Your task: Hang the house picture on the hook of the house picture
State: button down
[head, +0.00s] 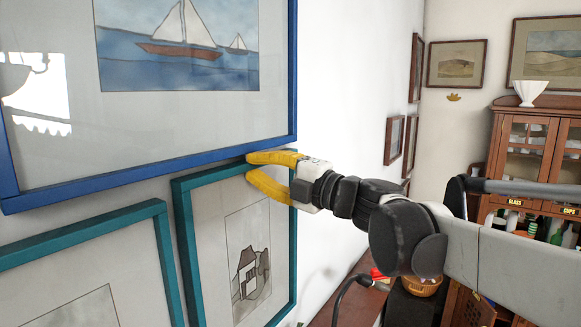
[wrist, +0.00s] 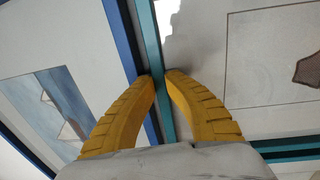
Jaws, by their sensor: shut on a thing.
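The house picture (head: 249,270) has a teal frame and a sketch of a house on a pale mount. It is upright, close to the white wall at the lower middle of the head view. My gripper (head: 250,168) is shut on the top bar of its frame, one yellow finger on each side. In the wrist view, the teal bar (wrist: 152,45) runs between the fingertips of my gripper (wrist: 160,76). No hook for the house picture shows, and whether the picture bears on one cannot be told.
A large blue-framed boat picture (head: 180,168) is just above the house picture's top edge. Another teal-framed picture (head: 90,232) is at its left. Small frames (head: 394,140) hang further along the wall. A wooden cabinet (head: 500,140) stands at the back right.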

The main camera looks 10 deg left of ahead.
jog(key=shift+a+f+b, duration=0.1)
jog(key=shift+f+b, duration=0.75)
jog(key=shift+f, duration=0.15)
jog(key=c, duration=1.4)
grip_release()
jog(key=shift+c, duration=0.2)
jog(key=shift+s+r, duration=0.1)
jog(key=v, duration=1.2)
